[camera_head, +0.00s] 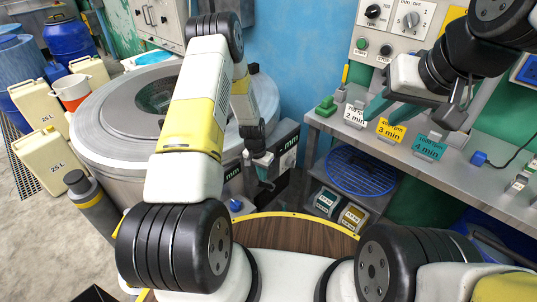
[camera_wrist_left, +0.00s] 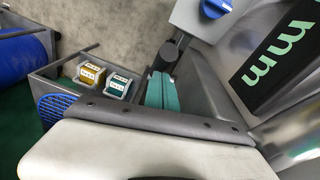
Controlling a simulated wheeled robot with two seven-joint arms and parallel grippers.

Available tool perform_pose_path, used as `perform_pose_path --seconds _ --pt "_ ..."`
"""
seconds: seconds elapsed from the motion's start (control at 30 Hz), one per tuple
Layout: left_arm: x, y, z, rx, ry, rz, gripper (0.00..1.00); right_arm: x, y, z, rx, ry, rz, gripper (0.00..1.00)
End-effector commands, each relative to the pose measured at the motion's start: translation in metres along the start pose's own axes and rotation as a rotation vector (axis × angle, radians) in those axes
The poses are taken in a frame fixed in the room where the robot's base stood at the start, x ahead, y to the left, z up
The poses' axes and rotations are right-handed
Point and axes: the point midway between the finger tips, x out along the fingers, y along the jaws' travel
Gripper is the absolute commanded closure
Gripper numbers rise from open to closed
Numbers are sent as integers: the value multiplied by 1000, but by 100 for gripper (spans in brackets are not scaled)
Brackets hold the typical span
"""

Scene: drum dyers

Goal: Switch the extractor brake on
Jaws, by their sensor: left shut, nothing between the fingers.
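The extractor (camera_head: 105,160) is the round grey metal drum at the left, partly hidden by my left arm. My left gripper (camera_head: 265,181) is shut and empty beside the drum's right side. Its teal fingers also show in the left wrist view (camera_wrist_left: 162,92). A grey box with a dark blue knob (camera_wrist_left: 215,7) is near the fingertips in that view, apart from them; I cannot tell whether it is the brake. A small blue part (camera_head: 235,205) shows low beside the drum. My right gripper (camera_head: 414,113) appears open and empty above the bench.
The steel bench (camera_head: 335,124) at the right holds white, yellow and teal minute signs. A control panel (camera_head: 393,30) with knobs stands behind it. A blue round grid (camera_head: 362,172) and two small labelled boxes sit below. Jugs and blue barrels (camera_head: 68,38) crowd the left.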

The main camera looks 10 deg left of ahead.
Motion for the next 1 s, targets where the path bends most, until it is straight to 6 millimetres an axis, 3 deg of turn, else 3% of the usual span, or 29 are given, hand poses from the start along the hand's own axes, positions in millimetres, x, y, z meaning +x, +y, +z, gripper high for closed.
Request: perform_pose_path --seconds 0.27,0.5,0.7,1.0 --pt "10 -4 12 -1 63 18 100 0 0 0 0 0 0 64" --pt "22 -6 34 5 293 70 100 0 0 0 0 0 0 64" --pt "24 -7 36 20 481 99 100 0 0 0 0 0 0 64" --pt "31 -10 44 26 517 99 100 0 0 0 0 0 0 64"
